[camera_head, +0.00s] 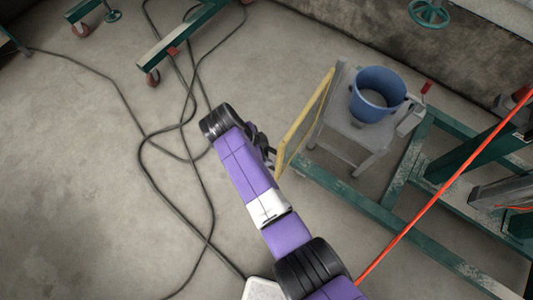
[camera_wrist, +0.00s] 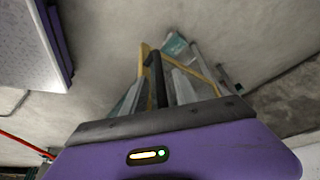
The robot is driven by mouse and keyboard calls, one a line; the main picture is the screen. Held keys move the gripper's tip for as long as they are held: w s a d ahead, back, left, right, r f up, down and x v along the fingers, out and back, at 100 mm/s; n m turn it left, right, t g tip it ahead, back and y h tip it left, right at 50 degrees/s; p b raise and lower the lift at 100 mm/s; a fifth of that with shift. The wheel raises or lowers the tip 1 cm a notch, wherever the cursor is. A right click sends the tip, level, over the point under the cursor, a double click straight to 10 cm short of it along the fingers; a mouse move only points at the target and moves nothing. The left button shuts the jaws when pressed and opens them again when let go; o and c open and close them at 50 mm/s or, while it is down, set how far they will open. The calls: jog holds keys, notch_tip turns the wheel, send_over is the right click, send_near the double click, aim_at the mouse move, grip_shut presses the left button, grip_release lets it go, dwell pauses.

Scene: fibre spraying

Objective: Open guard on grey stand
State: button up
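The guard (camera_head: 303,122) is a yellow-framed panel standing upright at the left side of the grey stand (camera_head: 352,139). It looks swung out from the stand, seen nearly edge-on. In the wrist view the yellow frame (camera_wrist: 205,70) shows beyond my gripper, with pale grey stand parts (camera_wrist: 184,88) behind it. My gripper (camera_head: 266,150) is dark and sits just left of the guard's lower left end. In the wrist view my gripper (camera_wrist: 155,65) shows as one narrow black shape overlapping the yellow frame. I cannot tell whether it touches the guard or whether its fingers are apart.
A blue bucket (camera_head: 377,94) sits on the grey stand. A green metal frame (camera_head: 370,207) lies right of and below the stand, crossed by a red-orange line (camera_head: 425,207). Black cables (camera_head: 145,150) run over the floor at left. A wheeled green frame (camera_head: 185,38) stands at the top.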

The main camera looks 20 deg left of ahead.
jog(key=p+v, duration=0.1)
jog(key=v, duration=0.5)
jog(key=shift+a, duration=0.1)
dwell(0.4)
